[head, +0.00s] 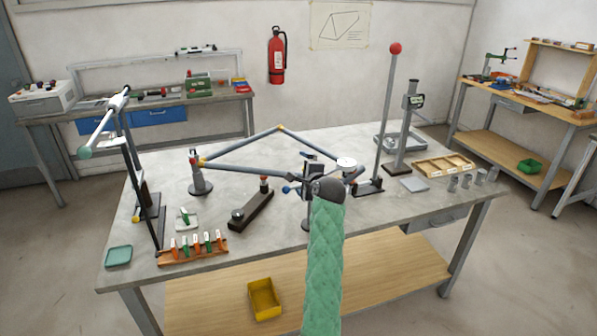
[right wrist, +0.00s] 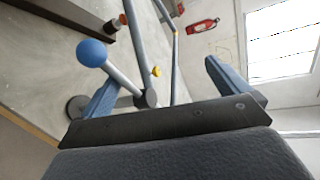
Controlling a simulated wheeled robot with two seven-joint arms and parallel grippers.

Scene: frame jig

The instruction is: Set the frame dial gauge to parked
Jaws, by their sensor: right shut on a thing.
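The bicycle-like frame (head: 245,170) of grey tubes with yellow joints rests on stands on the grey table. A white round dial (head: 346,162), apparently the dial gauge, sits at its right end, just right of my right gripper (head: 309,175). A lever with a blue ball knob (head: 287,190) shows left of that gripper; in the right wrist view the knob (right wrist: 92,52) is on a grey rod running to a dark hub (right wrist: 150,97). My right gripper is shut on this lever; the exact contact is unclear. The dial's reading is too small to read.
A tall post with a red ball (head: 396,48) and a height gauge (head: 408,125) stand behind right. A dark block (head: 250,210), a rack of orange and green tools (head: 193,251) and a black stand (head: 150,205) are left.

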